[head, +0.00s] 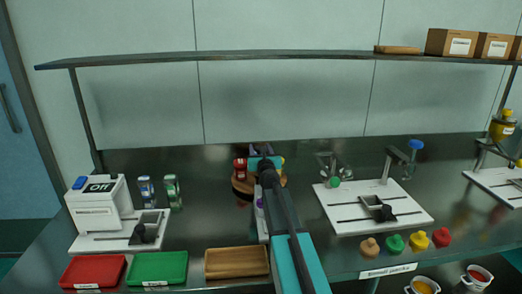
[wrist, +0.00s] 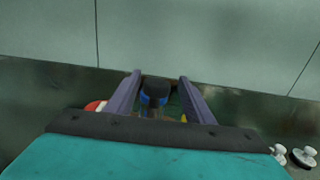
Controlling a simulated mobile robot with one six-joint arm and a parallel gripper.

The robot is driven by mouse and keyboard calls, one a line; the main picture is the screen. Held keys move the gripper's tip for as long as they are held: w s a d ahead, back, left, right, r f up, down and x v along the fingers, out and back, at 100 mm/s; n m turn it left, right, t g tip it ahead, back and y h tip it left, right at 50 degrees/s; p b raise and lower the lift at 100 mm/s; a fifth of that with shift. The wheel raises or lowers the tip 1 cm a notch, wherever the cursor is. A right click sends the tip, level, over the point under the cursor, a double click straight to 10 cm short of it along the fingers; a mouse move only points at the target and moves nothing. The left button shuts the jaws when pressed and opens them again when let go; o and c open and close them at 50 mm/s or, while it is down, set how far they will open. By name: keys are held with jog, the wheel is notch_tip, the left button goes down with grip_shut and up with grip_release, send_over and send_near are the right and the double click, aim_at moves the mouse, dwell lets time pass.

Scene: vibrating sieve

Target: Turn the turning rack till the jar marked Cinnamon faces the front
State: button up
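The turning rack (head: 242,188) is a round wooden stand at the back of the steel counter, mostly hidden behind my arm. A red jar (head: 240,168) with a pale label shows on its left side; bits of yellow and teal jars show on the right. No label is readable, so I cannot tell which jar is Cinnamon. My gripper (wrist: 160,76) reaches over the rack with its two fingers apart. In the wrist view a dark-lidded jar with a blue band (wrist: 155,95) stands between the fingers, with gaps at its sides. Part of the red jar (wrist: 95,106) shows outside the left finger.
A white machine marked Off (head: 98,205) stands left, beside two small cartons (head: 160,190). Red (head: 92,270), green (head: 158,267) and wooden (head: 236,262) trays lie in front. A white-based stand (head: 375,218) is right of my arm. A shelf (head: 280,57) runs above.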

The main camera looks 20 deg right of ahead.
jog(key=shift+a, duration=0.1)
jog(key=shift+s+a, duration=0.1)
jog(key=shift+s, duration=0.05)
jog(key=shift+v, duration=6.65)
jog(key=shift+f, duration=0.1)
